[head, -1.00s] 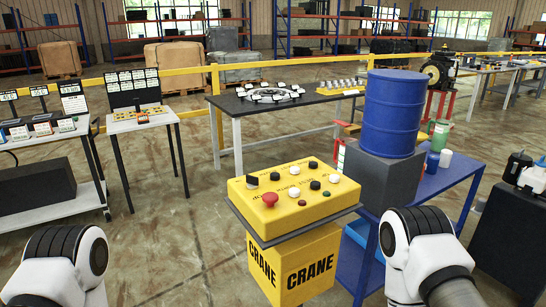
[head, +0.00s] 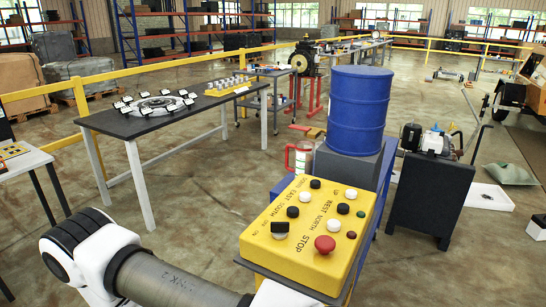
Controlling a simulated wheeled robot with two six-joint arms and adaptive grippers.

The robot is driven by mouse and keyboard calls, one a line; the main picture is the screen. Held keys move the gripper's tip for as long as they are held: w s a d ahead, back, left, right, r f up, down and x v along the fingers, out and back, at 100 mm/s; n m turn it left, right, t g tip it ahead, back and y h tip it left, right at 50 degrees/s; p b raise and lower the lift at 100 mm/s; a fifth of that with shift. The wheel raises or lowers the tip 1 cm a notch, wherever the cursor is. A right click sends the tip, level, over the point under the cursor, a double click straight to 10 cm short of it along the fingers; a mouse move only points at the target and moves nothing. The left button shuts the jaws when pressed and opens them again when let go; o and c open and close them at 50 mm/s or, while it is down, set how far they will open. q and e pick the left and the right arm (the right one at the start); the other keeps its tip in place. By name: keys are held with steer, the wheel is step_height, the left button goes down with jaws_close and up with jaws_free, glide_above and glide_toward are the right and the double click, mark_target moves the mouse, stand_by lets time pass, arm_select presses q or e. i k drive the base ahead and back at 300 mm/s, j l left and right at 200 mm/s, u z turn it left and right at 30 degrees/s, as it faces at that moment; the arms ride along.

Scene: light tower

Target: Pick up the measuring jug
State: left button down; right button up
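A clear jug-like vessel with a red handle (head: 302,158), probably the measuring jug, stands just left of the blue drum (head: 357,110), behind the yellow crane control box (head: 310,228). It is small in view, and its lower part is partly hidden by the box and the things around it. Part of my white and grey arm (head: 175,280) crosses the lower left, in front of the control box. Neither gripper shows in the head view, so no contact with the jug is visible.
The blue drum stands on a grey block (head: 345,165). A dark table (head: 145,120) with a ring-shaped device stands at the left. A black cabinet (head: 432,195) with a machine on top stands at the right. Open floor (head: 240,165) lies between the dark table and the control box.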

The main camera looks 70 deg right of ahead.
mark_target(305, 151)
steer(key=i+l+z, duration=0.25)
steer(key=i+z, duration=0.2)
steer(key=i+l+z, duration=0.1)
steer(key=i+z, duration=0.75)
steer(key=i+j+z, duration=0.15)
steer(key=i+z, duration=0.15)
steer(key=z, duration=0.15)
steer(key=i+j+z, duration=0.65)
steer(key=z, duration=0.2)
steer(key=j, duration=0.1)
